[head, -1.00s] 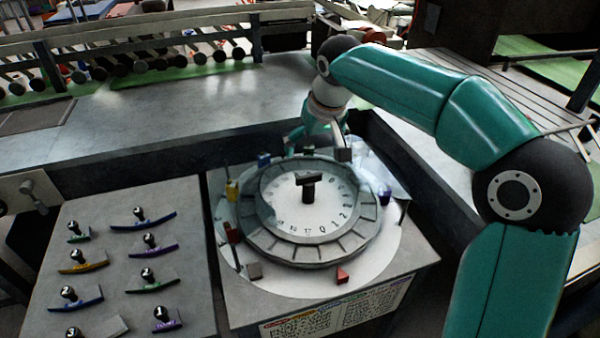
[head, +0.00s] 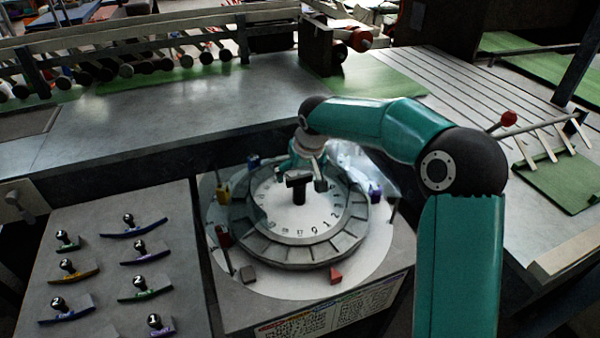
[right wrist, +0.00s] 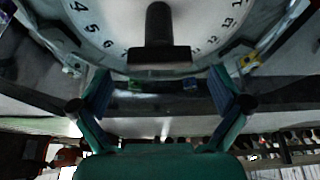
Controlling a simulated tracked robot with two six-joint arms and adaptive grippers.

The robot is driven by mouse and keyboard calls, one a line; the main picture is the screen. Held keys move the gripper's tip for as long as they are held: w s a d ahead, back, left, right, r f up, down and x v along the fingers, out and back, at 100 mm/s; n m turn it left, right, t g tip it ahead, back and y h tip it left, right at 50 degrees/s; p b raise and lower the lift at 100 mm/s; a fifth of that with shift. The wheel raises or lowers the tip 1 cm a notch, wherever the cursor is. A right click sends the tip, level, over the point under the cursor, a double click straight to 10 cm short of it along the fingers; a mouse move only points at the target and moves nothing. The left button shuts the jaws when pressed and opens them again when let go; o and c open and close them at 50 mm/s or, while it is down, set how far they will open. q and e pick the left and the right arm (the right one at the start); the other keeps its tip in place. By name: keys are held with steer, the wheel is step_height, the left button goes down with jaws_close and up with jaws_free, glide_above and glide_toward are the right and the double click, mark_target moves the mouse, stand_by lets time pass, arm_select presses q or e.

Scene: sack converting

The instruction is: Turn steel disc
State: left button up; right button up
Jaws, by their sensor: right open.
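The steel disc (head: 270,220) is a round, numbered dial inside a segmented grey ring, on a round pale plate. A dark T-shaped handle (head: 298,188) stands upright at its centre; the handle also shows in the right wrist view (right wrist: 158,28). My right gripper (head: 303,160) is at the disc's far side, behind the handle and partly hidden by it in the head view. In the right wrist view my right gripper (right wrist: 160,88) has its fingers spread, with nothing between them. The handle's crossbar (right wrist: 160,57) lies just beyond the fingertips, apart from them. My left gripper does not show.
Small coloured blocks, such as a red one (head: 336,275) and a yellow one (head: 223,196), stand around the disc. A grey panel (head: 85,235) at left carries several numbered stamps. A dark, thin post (head: 393,212) rises at the right. A bare metal bench (head: 190,115) lies behind.

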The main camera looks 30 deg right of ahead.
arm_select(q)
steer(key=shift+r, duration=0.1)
arm_select(e)
steer(key=shift+x, duration=0.8)
steer(key=shift+c, duration=0.3)
